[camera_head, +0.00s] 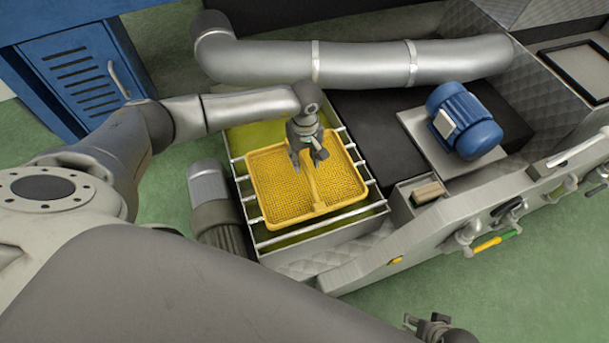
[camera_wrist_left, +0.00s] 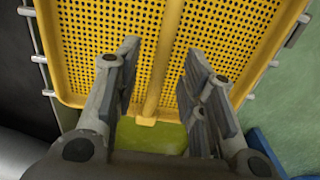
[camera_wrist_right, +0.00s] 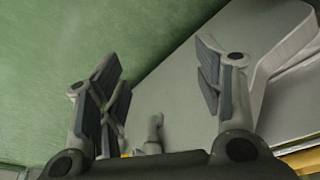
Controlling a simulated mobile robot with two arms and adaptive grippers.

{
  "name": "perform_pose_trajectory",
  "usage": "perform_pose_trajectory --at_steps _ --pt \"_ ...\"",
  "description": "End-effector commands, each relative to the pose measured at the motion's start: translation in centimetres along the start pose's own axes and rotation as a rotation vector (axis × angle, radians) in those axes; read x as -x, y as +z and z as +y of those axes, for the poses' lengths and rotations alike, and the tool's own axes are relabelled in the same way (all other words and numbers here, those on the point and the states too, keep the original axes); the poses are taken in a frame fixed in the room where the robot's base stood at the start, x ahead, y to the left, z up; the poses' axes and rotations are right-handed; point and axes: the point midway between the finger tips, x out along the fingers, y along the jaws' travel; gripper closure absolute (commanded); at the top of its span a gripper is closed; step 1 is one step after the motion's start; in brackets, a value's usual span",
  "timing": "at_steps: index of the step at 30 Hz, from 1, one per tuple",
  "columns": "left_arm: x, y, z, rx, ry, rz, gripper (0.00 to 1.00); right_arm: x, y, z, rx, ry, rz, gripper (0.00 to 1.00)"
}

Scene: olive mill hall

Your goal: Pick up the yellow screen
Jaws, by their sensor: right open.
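The yellow screen (camera_head: 275,195) is a shallow rectangular mesh tray with a raised rim and a central bar. It lies on metal rods across an open tank of green-yellow liquid. My left gripper (camera_head: 307,163) is over the far part of the screen, pointing down, and hides some of its mesh. In the left wrist view the yellow screen (camera_wrist_left: 235,45) fills the top. There my left gripper (camera_wrist_left: 160,55) is open, one finger on each side of the central bar, with nothing held. My right gripper (camera_head: 428,323) is open and empty at the bottom, away from the screen; it also shows in the right wrist view (camera_wrist_right: 160,75).
A blue motor (camera_head: 465,120) stands on a plate to the tank's right. A large grey pipe (camera_head: 360,64) runs behind. A small grey motor (camera_head: 212,200) sits at the tank's left. A brush (camera_head: 428,193) and a tool rail with a yellow-handled tool (camera_head: 488,244) are at right.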

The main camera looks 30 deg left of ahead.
Motion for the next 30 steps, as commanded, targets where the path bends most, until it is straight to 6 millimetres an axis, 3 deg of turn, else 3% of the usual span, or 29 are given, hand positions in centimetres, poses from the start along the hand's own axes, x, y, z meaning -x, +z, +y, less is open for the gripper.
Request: perform_pose_trajectory --at_steps 6,15,24,30 --pt "-3.3 0.1 -0.2 0.001 -0.002 -0.002 0.62 1.6 -0.7 0.1 -0.002 0.002 0.011 0.39" --pt "-3.8 0.0 -0.1 -0.001 0.0 0.0 0.62 2.1 -0.8 0.1 -0.002 0.002 0.011 0.39" --pt "-3.8 0.0 -0.1 0.0 0.0 0.0 1.0 2.1 -0.8 0.1 -0.002 0.002 0.011 0.39" --pt "-3.6 0.0 0.0 0.0 0.002 0.0 1.0 2.1 -0.8 0.1 -0.002 0.002 0.011 0.39"
